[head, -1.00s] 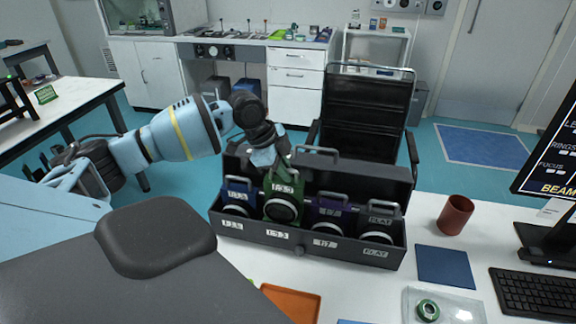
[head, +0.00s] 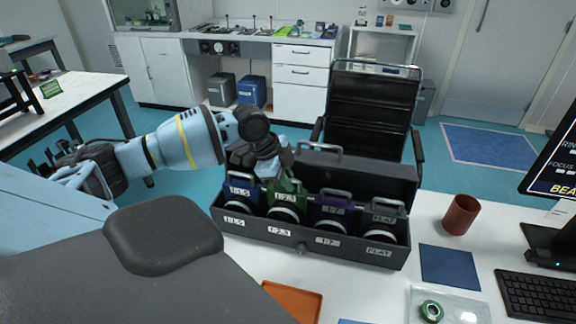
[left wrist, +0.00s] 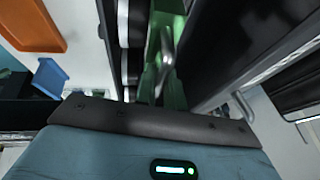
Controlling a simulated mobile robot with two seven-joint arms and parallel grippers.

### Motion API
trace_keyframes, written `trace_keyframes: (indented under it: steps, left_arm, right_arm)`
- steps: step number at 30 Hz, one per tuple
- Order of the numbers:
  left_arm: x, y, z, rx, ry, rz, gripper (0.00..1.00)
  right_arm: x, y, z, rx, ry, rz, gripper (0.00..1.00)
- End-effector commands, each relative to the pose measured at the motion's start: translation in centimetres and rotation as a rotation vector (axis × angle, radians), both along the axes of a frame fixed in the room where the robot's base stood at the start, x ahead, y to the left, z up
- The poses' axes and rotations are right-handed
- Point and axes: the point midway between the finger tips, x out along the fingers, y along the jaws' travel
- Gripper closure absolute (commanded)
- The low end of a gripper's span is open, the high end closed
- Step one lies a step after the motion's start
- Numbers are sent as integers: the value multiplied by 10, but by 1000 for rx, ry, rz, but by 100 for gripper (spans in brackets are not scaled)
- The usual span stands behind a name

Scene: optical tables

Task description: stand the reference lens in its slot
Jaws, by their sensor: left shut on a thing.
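The reference lens, a green plate (head: 288,197) with a round lens and a top handle, sits in the second slot from the left of a dark case (head: 258,233). Its lower part is hidden behind the case's front wall. My left gripper (head: 279,180) is shut on it at the top. In the left wrist view the green plate (left wrist: 151,82) and its metal handle (left wrist: 166,45) lie just beyond my gripper's edge. The fingertips are hard to make out. My right gripper is not in view.
Beside it in the case stand a blue plate (head: 239,191), a purple plate (head: 331,211) and a grey plate (head: 383,220). The case's lid (head: 355,174) stands open behind. A brown cup (head: 460,215), a blue mat (head: 449,267) and an orange tray (head: 292,302) lie around it.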

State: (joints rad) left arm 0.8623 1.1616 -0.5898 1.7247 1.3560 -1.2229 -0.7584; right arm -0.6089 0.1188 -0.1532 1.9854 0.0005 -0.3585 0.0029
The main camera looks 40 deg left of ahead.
Motion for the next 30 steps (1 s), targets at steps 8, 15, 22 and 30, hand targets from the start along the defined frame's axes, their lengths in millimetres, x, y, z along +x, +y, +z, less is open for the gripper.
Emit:
trace_keyframes:
  steps: [8, 15, 22, 30]
  left_arm:
    - [1, 0, 2, -1, -5, 1, 100]
    - [1, 0, 1, -1, -4, 1, 100]
    - [1, 0, -2, -1, -4, 1, 100]
    - [1, 0, -4, -1, -4, 1, 79]
  right_arm:
    - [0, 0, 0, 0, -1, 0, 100]
    - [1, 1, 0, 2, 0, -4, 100]
    - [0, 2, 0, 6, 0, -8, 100]
    - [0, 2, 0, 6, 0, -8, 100]
